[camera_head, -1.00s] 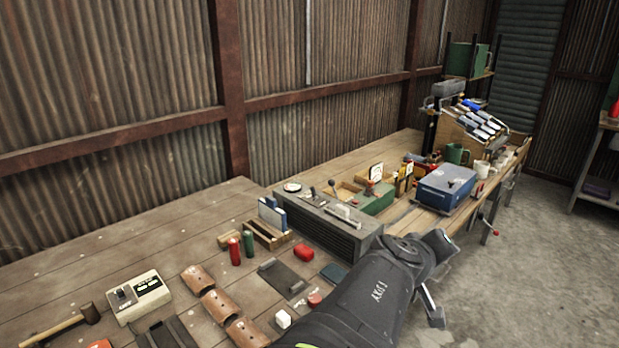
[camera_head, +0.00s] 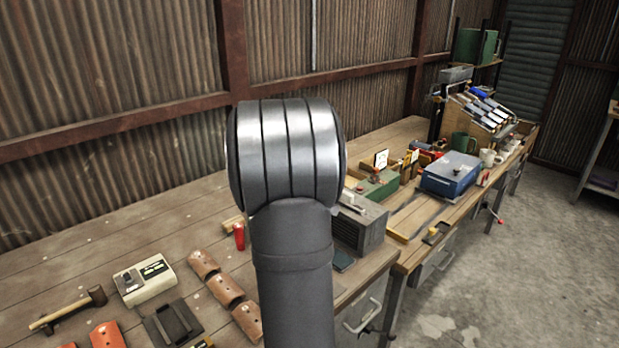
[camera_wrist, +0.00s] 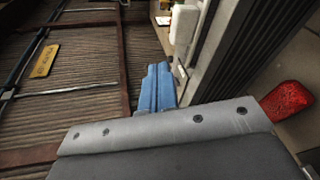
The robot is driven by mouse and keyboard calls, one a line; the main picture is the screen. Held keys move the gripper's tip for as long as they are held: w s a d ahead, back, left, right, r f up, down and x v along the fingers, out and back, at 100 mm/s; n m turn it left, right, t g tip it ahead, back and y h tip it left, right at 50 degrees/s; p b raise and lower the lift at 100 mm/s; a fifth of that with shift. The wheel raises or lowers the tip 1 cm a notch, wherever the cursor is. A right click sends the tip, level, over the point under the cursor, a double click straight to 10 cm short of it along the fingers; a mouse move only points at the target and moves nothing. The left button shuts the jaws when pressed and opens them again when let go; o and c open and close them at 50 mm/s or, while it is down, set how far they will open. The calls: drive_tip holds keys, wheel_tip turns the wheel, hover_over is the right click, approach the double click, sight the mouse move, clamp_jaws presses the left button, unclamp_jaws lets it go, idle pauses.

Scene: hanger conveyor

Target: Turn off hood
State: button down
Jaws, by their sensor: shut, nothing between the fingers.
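No part is plainly marked as a hood. A grey vented unit (camera_head: 362,222) stands on the bench, with a white piece on its top; my arm covers its left part in the head view. A grey ribbed body in the wrist view (camera_wrist: 222,45) seems to be the same unit, beside a white knob-like piece (camera_wrist: 184,24). My gripper (camera_wrist: 155,70) shows as two blue fingers, shut together and empty, close beside these parts. I cannot tell whether it touches them. In the head view my gripper is hidden behind my arm.
A red cylinder (camera_head: 239,236) stands left of the unit; a red object (camera_wrist: 288,100) shows in the wrist view. A beige control box (camera_head: 145,281), hammer (camera_head: 68,309) and leather pieces (camera_head: 225,289) lie at front left. A blue box (camera_head: 450,174) stands right.

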drive_tip(key=w+a+f+n+t+y, duration=0.1)
drive_tip(key=w+a+f+n+t, duration=0.1)
drive_tip(key=a, duration=0.7)
drive_tip(key=shift+w+a+n, duration=0.2)
drive_tip(key=shift+w+n, duration=0.2)
drive_tip(key=shift+w, duration=0.35)
drive_tip(key=shift+f, duration=0.1)
drive_tip(key=x, duration=1)
drive_tip(key=shift+d, duration=0.1)
